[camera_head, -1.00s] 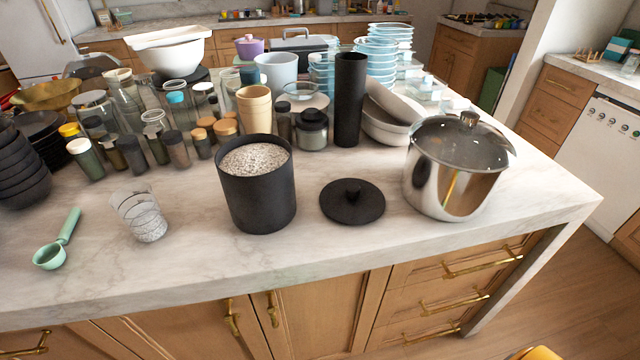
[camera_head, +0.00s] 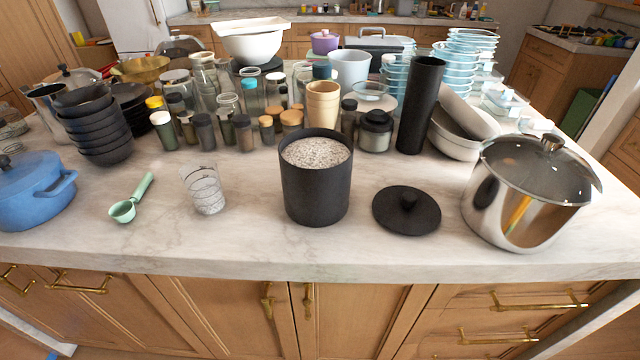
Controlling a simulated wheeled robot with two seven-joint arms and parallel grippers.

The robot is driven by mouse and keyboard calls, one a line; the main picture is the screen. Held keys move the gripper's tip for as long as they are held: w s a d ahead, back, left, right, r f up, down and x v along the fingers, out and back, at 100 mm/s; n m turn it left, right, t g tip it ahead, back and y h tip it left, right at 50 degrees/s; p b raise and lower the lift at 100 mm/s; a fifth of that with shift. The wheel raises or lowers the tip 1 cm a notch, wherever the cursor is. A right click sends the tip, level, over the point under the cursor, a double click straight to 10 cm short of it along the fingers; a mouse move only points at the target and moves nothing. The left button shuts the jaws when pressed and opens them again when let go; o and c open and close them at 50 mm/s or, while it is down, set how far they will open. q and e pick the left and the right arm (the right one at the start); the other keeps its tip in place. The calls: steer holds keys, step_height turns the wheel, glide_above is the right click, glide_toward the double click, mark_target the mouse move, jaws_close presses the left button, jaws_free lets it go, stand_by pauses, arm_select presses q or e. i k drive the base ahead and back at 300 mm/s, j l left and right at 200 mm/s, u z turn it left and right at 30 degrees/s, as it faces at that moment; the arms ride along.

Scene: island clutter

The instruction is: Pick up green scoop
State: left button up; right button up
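The green scoop (camera_head: 124,210) lies on the marble island top, left of centre in the head view. Its round bowl is toward the front edge and its handle points back and to the right. Nothing covers it. Neither of my grippers shows in this view.
A glass tumbler (camera_head: 206,190) stands right of the scoop and a blue pot (camera_head: 34,192) left of it. A black canister (camera_head: 316,190) of speckled grains, its black lid (camera_head: 406,211) and a steel pot (camera_head: 522,200) stand further right. Black bowls (camera_head: 96,130) are stacked behind. The counter around the scoop is clear.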

mark_target(124, 211)
steer(key=u, duration=1.25)
steer(key=k+j+z, duration=0.1)
steer(key=j+z, duration=0.2)
